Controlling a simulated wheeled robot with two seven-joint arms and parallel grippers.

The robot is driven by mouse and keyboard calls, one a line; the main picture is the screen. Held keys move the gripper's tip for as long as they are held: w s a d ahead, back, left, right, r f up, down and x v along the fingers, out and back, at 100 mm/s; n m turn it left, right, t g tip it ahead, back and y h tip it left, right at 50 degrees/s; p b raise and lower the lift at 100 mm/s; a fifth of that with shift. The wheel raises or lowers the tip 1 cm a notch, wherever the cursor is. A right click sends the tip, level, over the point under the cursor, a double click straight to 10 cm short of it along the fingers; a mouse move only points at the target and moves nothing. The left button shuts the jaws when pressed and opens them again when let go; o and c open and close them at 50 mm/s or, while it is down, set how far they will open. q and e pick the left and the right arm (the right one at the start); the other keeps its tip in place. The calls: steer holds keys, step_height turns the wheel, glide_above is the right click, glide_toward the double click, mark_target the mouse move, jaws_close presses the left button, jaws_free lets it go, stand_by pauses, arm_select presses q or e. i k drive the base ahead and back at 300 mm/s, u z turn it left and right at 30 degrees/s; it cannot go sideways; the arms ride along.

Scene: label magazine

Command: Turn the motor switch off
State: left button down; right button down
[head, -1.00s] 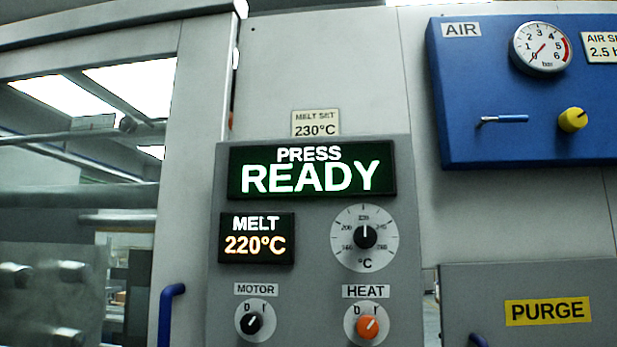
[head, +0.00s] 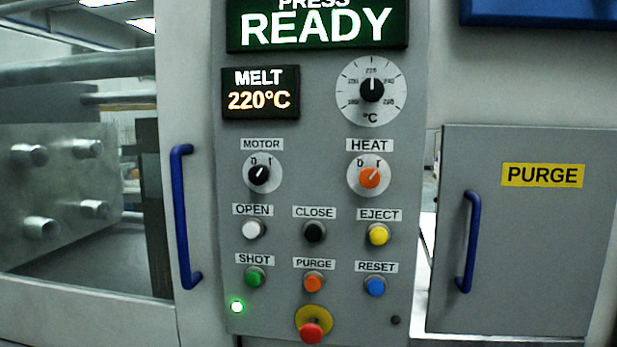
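The motor switch (head: 260,175) is a black rotary knob on a pale round dial, under the MOTOR label at the left of the grey control panel (head: 325,225). Its white pointer line tilts up and to the right, toward the "I" mark. The orange heat switch (head: 369,177) sits to its right, its pointer also tilted up and right. The display above reads PRESS READY (head: 317,25). Neither of my grippers shows in the head view.
Several push buttons lie below the switches, with a red emergency stop (head: 311,332) at the bottom. A green lamp (head: 237,307) is lit at lower left. A blue door handle (head: 183,217) stands left of the panel; the purge cover (head: 525,235) with another blue handle (head: 468,242) is right.

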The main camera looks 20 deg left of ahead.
mark_target(258, 175)
steer(key=z, duration=2.9)
steer(key=k, duration=2.3)
steer(key=u, duration=1.7)
